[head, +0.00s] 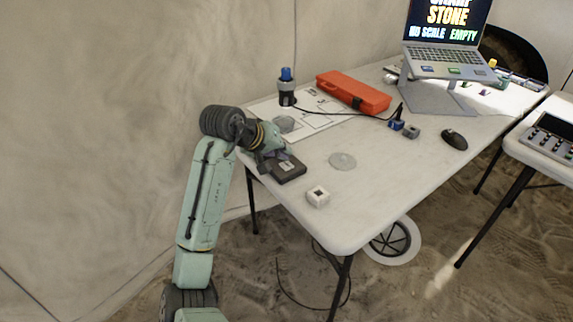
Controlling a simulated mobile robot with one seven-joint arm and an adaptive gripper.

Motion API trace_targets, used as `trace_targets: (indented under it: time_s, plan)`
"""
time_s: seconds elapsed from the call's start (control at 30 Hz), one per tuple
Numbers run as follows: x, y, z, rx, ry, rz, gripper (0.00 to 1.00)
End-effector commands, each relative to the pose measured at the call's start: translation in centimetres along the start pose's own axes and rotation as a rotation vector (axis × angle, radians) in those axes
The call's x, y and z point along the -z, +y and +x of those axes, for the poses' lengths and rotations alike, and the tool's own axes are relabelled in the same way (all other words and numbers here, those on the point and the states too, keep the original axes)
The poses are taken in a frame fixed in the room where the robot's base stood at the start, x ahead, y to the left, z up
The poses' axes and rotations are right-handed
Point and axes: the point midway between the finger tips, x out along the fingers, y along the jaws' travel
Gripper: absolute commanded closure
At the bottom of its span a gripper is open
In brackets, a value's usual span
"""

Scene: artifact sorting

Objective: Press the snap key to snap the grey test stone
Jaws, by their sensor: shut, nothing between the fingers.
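My gripper (274,160) is shut at the left edge of the white table, low over a dark flat box (288,171). The arm hides part of the box, and I cannot tell whether the fingertips touch it. A grey, stone-like round piece (285,124) lies on a white printed sheet (318,122), just behind my gripper; it may be the grey test stone. I cannot pick out the snap key for certain. The open laptop (445,57) at the back shows "STONE" and "NO SCALE EMPTY", with small coloured patches on its front edge.
The front middle is mostly clear.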

Motion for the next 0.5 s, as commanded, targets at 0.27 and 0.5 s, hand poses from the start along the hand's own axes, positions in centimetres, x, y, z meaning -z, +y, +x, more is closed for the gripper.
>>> trace_targets:
  time_s: [0.27,0.5]
  plan:
    - [-0.03,-0.02,0.04,0.000,0.000,0.000,1.00]
    - [-0.40,-0.37,0.53,-0.001,-0.001,-0.001,1.00]
